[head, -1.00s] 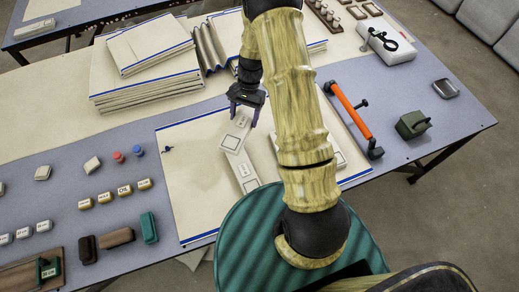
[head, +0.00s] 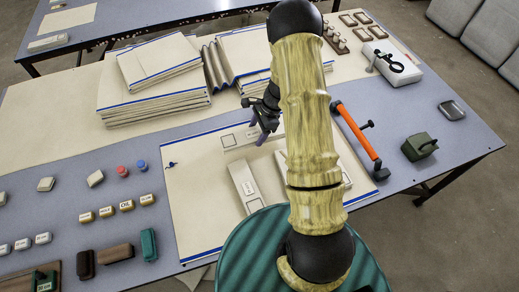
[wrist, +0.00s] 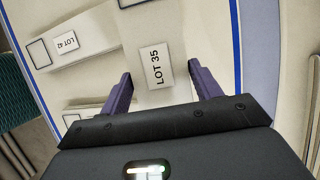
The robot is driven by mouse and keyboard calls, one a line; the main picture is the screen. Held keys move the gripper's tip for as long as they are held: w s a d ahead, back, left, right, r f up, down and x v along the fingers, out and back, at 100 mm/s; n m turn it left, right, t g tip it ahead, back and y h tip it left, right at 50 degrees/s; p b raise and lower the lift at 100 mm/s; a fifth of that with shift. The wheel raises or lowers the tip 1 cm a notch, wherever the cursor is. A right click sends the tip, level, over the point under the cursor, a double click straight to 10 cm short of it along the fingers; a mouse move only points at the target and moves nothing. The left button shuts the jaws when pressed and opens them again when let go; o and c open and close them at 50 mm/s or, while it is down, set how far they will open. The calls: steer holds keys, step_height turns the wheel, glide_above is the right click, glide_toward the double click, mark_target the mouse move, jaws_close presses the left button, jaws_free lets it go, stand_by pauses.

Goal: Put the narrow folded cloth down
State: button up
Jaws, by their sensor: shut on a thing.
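My gripper (head: 264,126) is shut on a narrow folded cloth (head: 237,139), pale with a square outline near one end. The wrist view shows my gripper (wrist: 160,78) with its purple fingers on either side of this cloth's LOT 35 label (wrist: 156,66). The cloth is over the large cream sheet (head: 190,200); I cannot tell if it touches it. A second narrow cloth (head: 245,185), labelled LOT 42 in the wrist view (wrist: 85,42), lies nearer on the sheet. A third narrow cloth (head: 283,160) is mostly hidden behind my arm.
Stacks of folded cloth (head: 155,90) stand at the back. An orange-handled tool (head: 357,135) and a green block (head: 419,146) are to the right. The sheet's left part is clear.

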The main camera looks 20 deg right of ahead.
mark_target(260, 132)
steer(key=shift+f, duration=1.5)
step_height(260, 132, down, 3)
steer(key=shift+r, duration=0.1)
steer(key=shift+w+f, duration=0.15)
steer(key=shift+f, duration=0.35)
steer(key=shift+a+f, duration=0.1)
steer(key=shift+f, duration=0.1)
steer(key=o, duration=0.9)
steer(key=shift+r, duration=0.1)
steer(key=shift+o, duration=0.7)
steer(key=shift+s, duration=0.2)
